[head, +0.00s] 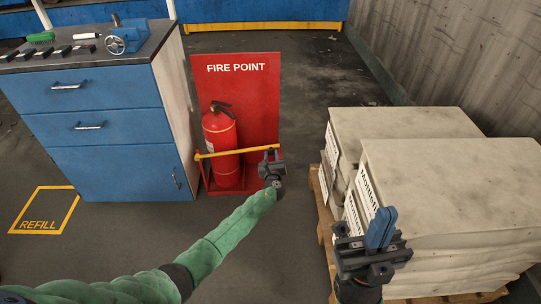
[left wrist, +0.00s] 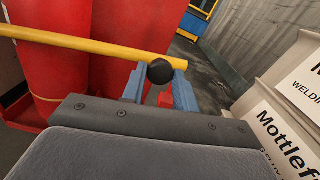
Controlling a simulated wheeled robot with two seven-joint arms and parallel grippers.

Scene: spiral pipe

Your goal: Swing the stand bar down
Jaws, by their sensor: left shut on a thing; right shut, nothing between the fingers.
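The yellow stand bar (head: 237,151) runs across the front of the red fire point stand (head: 256,103), roughly level, in front of the red fire extinguisher (head: 220,135). My left gripper (head: 271,156) is at the bar's right end. In the left wrist view the bar (left wrist: 85,44) ends in a black knob (left wrist: 160,71), and the blue fingers of my left gripper (left wrist: 158,88) are shut on that end. The extinguisher also shows behind the bar in that view (left wrist: 60,72). My right gripper (head: 380,228) is shut and empty, in front of the stacked bags.
Stacked grey bags (head: 440,185) on a wooden pallet (head: 325,217) stand at the right. A blue drawer cabinet (head: 95,125) with a vise (head: 127,37) on top stands left of the stand. A yellow REFILL square (head: 44,210) marks the floor. The floor before the stand is clear.

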